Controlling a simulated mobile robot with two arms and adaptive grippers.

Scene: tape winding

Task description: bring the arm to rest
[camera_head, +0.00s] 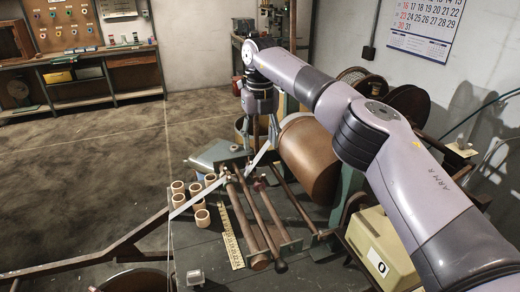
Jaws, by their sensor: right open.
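My right arm (350,115), grey-lilac and marked ARM R, reaches in from the lower right and bends down at its far end. My right gripper (261,140) hangs from it, fingers pointing down and apart, open. It is over the far end of the winding machine's rods (256,212), left of a large brown roll (308,158). A pale tape strip (205,192) runs slantwise from the left of the rods up towards the fingers. I cannot tell whether the fingers touch it. My left gripper is not in view.
Several small tape cores (202,218) stand left of the rods beside a yellow ruler (230,238). A cream box (382,246) marked 0 sits below my right arm. Large reels (407,103) stand behind it. A workbench (85,75) lines the back wall; the floor at left is clear.

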